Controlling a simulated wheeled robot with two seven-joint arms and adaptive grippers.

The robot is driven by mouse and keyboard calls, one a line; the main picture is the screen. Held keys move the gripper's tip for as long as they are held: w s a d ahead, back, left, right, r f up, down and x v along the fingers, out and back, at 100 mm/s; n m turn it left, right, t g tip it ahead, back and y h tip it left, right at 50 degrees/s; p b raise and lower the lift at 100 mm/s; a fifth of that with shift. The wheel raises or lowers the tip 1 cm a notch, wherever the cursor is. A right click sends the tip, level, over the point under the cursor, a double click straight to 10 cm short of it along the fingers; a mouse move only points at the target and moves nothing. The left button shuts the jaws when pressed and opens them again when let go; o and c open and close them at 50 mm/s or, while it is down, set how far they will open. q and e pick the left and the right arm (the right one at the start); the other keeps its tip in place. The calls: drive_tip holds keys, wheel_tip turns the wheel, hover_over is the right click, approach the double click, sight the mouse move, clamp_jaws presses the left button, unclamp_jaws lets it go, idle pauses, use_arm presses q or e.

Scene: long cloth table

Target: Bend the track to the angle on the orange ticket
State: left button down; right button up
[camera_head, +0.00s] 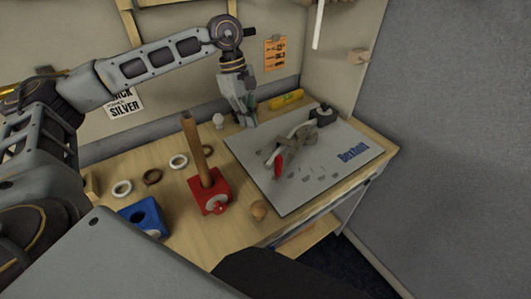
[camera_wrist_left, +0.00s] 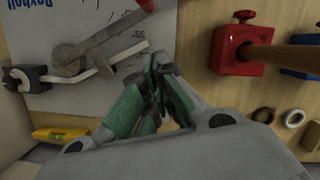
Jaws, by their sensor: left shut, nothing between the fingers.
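The orange ticket (camera_head: 274,52) is fixed to the back wall; its marks are too small to read. The white track (camera_head: 300,128) lies over the grey Boxholt board (camera_head: 335,165), running from a black clamp (camera_head: 323,115) to a grey bender with a red-tipped lever (camera_head: 279,166). In the left wrist view the track (camera_wrist_left: 118,57) runs past the bender's round hub (camera_wrist_left: 68,62), with its free end near my fingers. My left gripper (camera_head: 248,120) is shut and empty, pointing down near the board's back-left edge, apart from the lever. My right gripper is not in view.
A red block with a wooden post (camera_head: 212,197) stands left of the board. A yellow level (camera_head: 286,99) lies at the back. A wall closes the right side.

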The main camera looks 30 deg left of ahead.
use_arm(q)
drive_tip(key=shift+f, duration=0.1)
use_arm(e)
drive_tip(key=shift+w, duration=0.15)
use_arm(q)
drive_tip(key=s+d+f+p, duration=0.1)
drive_tip(key=d+f, duration=0.5)
drive_tip(key=f, duration=0.3)
drive_tip(key=shift+s+d+f, duration=0.15)
drive_tip(key=shift+s+f, duration=0.05)
drive_tip(key=shift+f, duration=0.05)
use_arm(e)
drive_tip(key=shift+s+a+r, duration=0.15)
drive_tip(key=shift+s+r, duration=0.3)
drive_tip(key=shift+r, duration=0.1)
use_arm(q)
drive_tip(key=shift+d, duration=0.1)
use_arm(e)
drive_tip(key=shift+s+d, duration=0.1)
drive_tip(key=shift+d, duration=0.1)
